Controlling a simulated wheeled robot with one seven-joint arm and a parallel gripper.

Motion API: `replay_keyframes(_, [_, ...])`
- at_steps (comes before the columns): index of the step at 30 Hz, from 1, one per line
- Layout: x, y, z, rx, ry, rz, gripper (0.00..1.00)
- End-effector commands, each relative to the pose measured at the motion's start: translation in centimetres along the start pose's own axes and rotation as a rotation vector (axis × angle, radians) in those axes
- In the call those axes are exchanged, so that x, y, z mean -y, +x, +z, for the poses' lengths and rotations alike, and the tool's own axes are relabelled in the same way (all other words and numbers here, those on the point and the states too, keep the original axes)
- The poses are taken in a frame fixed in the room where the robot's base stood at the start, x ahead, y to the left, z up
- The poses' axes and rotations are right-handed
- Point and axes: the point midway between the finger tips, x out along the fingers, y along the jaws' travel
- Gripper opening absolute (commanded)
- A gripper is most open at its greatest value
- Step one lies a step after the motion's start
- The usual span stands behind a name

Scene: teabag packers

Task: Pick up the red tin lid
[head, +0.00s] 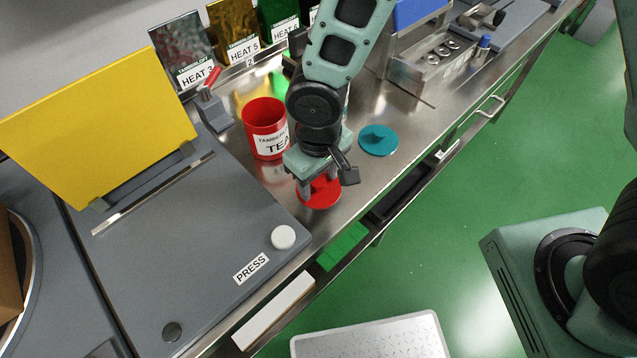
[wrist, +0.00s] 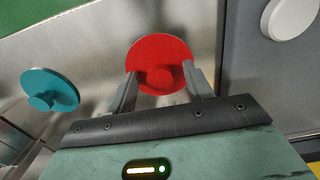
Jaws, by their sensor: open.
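The red tin lid (head: 319,196) lies flat on the steel counter, near its front edge, partly hidden by my gripper in the head view. In the wrist view the red lid (wrist: 160,52) shows as a disc with a round knob at its middle. My gripper (head: 318,190) is right over the lid, pointing down, with its jaws open. In the wrist view the two fingers of my gripper (wrist: 160,85) stand apart on either side of the knob. I cannot tell whether they touch the lid.
A red tea tin (head: 264,130) stands behind and left of my gripper. A teal lid (head: 378,140) lies to the right. The grey press (head: 200,240) with a white button (head: 283,237) is at the left. An open drawer (head: 400,192) sits below the counter edge.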

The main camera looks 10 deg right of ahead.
Motion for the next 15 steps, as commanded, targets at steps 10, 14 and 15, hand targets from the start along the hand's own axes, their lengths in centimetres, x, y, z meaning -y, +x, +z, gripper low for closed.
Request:
replay_keyframes(10, [-0.03, -0.05, -0.02, 0.000, 0.000, 0.000, 0.04])
replay_keyframes(14, [-0.03, -0.06, -0.02, 0.000, 0.000, 0.000, 0.03])
replay_keyframes(15, [-0.03, -0.06, -0.02, 0.000, 0.000, 0.000, 0.03])
